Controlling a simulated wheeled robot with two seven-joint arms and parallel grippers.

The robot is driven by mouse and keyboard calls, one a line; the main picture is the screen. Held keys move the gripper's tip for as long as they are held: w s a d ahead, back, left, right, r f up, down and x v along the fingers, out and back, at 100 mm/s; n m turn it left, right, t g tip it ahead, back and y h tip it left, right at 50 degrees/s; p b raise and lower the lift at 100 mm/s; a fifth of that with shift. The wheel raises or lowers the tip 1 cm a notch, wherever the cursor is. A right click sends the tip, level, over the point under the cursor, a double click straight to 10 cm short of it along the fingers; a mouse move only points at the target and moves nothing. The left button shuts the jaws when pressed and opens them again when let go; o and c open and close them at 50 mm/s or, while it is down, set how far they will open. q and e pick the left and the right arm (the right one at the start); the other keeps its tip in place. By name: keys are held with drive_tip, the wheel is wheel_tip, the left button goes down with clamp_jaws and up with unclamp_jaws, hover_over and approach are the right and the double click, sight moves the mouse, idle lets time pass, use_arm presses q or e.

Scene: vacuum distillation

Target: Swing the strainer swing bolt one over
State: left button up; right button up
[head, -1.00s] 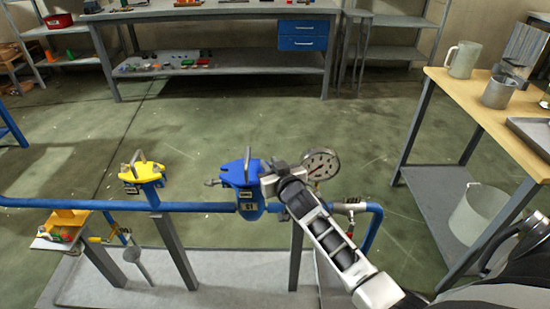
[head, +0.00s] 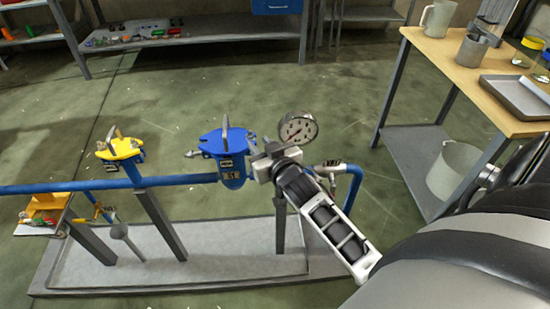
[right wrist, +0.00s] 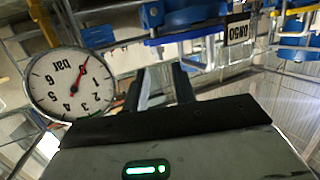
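The blue strainer (head: 230,172) stands on the blue pipe in the head view, with a flat lid and an upright grey handle (head: 225,130). One swing bolt (head: 192,154) sticks out level from the lid's left side. The lid's right edge, where another bolt may be, is partly hidden by my right gripper (head: 259,154). That gripper is close beside the lid's right edge. Its fingers (right wrist: 165,87) show apart in the right wrist view, with nothing clearly between them. Whether they touch the strainer cannot be told. My left gripper is out of view.
A pressure gauge (head: 298,128) stands just behind and right of my right gripper; it looms at left in the wrist view (right wrist: 69,83). A yellow-topped fitting (head: 120,150) is farther left. A wooden-topped bench (head: 475,84) is at right.

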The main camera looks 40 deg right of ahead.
drive_tip(key=v, duration=0.8)
drive_tip(key=shift+s, duration=0.15)
drive_tip(key=shift+a+r, duration=0.1)
drive_tip(key=s+a+f+n+g+y, duration=0.2)
drive_tip(key=s+a+f, duration=0.2)
drive_tip(key=s+a, duration=0.2)
drive_tip(key=s+a+f+n+g+y, duration=0.2)
drive_tip(key=s+a, duration=0.4)
drive_tip(key=a, duration=0.3)
wheel_tip(320, 180, down, 3)
drive_tip(key=shift+s+r+g+y, duration=0.1)
drive_tip(key=shift+s+g+y, duration=0.1)
drive_tip(key=shift+g+y, duration=0.45)
